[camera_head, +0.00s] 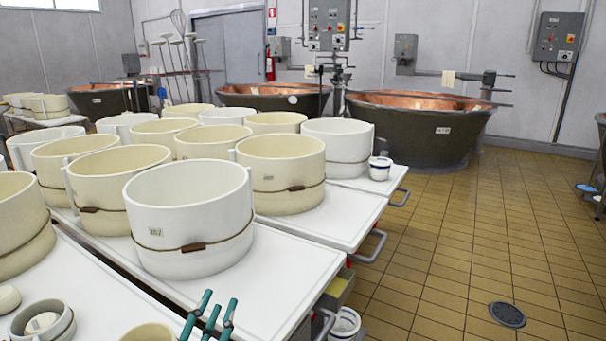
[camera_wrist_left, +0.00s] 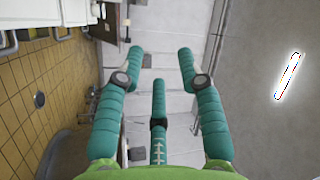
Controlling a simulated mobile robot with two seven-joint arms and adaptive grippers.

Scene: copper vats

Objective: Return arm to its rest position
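My left gripper (camera_head: 214,312) shows at the bottom edge of the head view as teal fingertips pointing up, in front of the white table (camera_head: 290,275). Its arm is below the picture. In the left wrist view the gripper (camera_wrist_left: 160,66) has its teal fingers spread apart with nothing between them. Beyond them are a grey wall and, at the left, tiled floor. My right gripper and arm are in neither view.
A large white mould (camera_head: 190,215) stands on the table just behind the fingertips, with several cream moulds beyond. A small round container (camera_head: 42,322) is at lower left. Copper vats (camera_head: 420,125) stand at the back. The tiled floor (camera_head: 450,240) at right is mostly clear.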

